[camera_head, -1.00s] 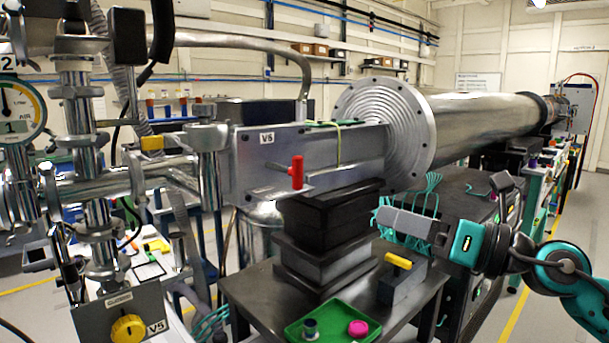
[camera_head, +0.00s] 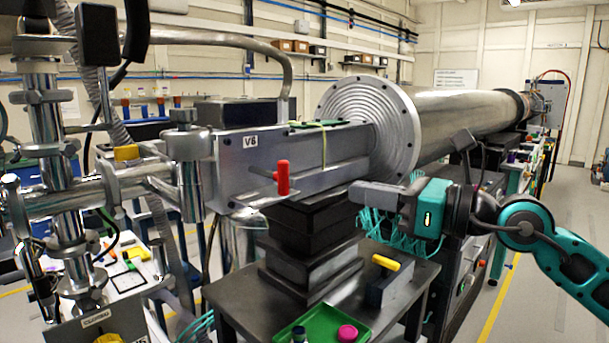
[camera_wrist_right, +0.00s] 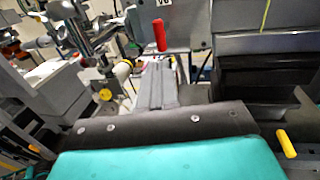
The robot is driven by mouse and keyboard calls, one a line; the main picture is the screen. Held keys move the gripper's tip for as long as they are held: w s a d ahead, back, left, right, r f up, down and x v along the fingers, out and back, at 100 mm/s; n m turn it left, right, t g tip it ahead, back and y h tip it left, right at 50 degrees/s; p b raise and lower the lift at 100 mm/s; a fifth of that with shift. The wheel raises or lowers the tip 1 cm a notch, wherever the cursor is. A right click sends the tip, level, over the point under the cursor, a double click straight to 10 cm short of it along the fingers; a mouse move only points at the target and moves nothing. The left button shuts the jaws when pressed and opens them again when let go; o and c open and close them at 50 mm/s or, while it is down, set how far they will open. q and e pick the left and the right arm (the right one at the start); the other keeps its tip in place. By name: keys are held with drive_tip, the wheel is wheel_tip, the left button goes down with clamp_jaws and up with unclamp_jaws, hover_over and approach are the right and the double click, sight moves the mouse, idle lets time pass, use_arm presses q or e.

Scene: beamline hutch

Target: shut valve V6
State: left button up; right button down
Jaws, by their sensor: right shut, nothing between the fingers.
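The valve labelled V6 (camera_head: 251,142) is a grey block in the beam pipe, left of the big ribbed flange. Its red handle (camera_head: 283,177) stands upright on a thin stem at the front. The handle also shows near the top of the right wrist view (camera_wrist_right: 159,35). My right gripper (camera_head: 352,192) is shut and empty, pointing left. It is to the right of the red handle and apart from it. In the right wrist view its closed grey fingers (camera_wrist_right: 157,84) point up toward the handle's underside. My left gripper is not in view.
Below stands a dark table (camera_head: 250,305) with black blocks (camera_head: 312,228), a block with a yellow handle (camera_head: 385,262) and a green tray (camera_head: 325,325). A yellow knob (camera_head: 108,339) is at the lower left. Steel pipes (camera_head: 60,160) crowd the left. Floor on the right is clear.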

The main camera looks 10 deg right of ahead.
drive_tip(key=p, duration=0.2)
approach(288, 179)
drive_tip(key=x, duration=0.5)
drive_tip(key=shift+w+a+r, duration=0.1)
drive_tip(key=shift+a+r, duration=0.05)
drive_tip(key=shift+x, duration=0.75)
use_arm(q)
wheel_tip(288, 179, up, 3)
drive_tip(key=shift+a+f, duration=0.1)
use_arm(e)
drive_tip(key=shift+w, duration=0.1)
